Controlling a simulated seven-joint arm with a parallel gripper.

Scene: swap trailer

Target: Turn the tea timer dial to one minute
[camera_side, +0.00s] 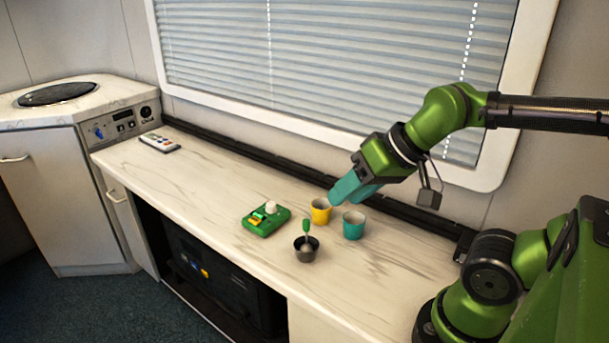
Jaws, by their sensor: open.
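A small green device (265,221) lies on the marble-look counter, with a white round knob (271,207) at its back and yellow and bright green parts on top. It looks like the tea timer, but its markings are too small to read. My gripper (337,196) has teal fingers and is open. It is above the counter to the right of the green device, over or just behind a yellow cup and a teal cup. It appears empty and apart from the device.
A yellow cup (321,211), a teal cup (354,225) and a dark pot (306,252) with a green-handled utensil (306,227) stand close by. A remote control (160,142) lies far left. The counter (200,184) between remote and device is clear. A window with blinds (320,70) rises behind.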

